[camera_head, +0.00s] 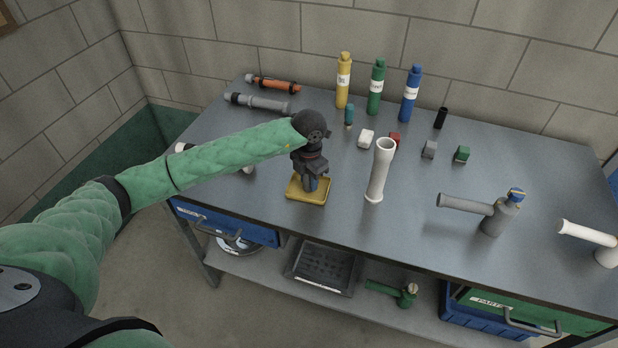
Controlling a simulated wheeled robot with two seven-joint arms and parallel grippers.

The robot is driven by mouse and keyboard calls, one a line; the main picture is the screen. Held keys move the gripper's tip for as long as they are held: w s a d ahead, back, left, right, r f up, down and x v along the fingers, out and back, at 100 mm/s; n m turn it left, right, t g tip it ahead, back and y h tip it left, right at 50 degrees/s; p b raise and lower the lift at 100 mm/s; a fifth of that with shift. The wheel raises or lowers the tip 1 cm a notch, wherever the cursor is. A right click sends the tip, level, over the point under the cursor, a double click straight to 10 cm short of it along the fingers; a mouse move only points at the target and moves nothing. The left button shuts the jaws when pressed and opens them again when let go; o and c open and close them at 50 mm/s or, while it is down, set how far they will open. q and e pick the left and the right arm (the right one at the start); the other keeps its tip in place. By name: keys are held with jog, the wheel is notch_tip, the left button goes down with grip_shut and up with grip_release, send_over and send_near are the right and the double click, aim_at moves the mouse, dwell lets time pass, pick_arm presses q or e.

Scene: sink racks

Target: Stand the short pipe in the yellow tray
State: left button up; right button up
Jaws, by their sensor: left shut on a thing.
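The yellow tray (296,197) lies near the front edge of the grey table, left of centre. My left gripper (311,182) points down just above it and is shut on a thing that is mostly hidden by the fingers. A small blue-grey part (313,185) shows low between the fingers, over the tray. It seems to be the short pipe, held about upright. I cannot tell whether its lower end touches the tray. My right gripper is out of view.
A white pipe (379,172) stands upright close to the tray's right. Grey fittings (492,216) and a white one (604,248) stand further right. Yellow, green and blue bottles (376,88) and small blocks are behind. Another white pipe (247,169) lies partly under my left arm.

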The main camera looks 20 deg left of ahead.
pick_arm(q)
jog(key=shift+f, duration=0.15)
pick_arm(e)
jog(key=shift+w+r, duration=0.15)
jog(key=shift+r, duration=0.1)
pick_arm(q)
jog(key=o, duration=1)
jog(key=shift+c, duration=0.2)
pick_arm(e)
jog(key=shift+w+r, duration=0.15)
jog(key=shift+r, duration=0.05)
pick_arm(q)
jog(key=shift+r, duration=0.45)
notch_tip(320, 180, up, 10)
jog(key=b, duration=0.5)
jog(key=shift+r, duration=0.75)
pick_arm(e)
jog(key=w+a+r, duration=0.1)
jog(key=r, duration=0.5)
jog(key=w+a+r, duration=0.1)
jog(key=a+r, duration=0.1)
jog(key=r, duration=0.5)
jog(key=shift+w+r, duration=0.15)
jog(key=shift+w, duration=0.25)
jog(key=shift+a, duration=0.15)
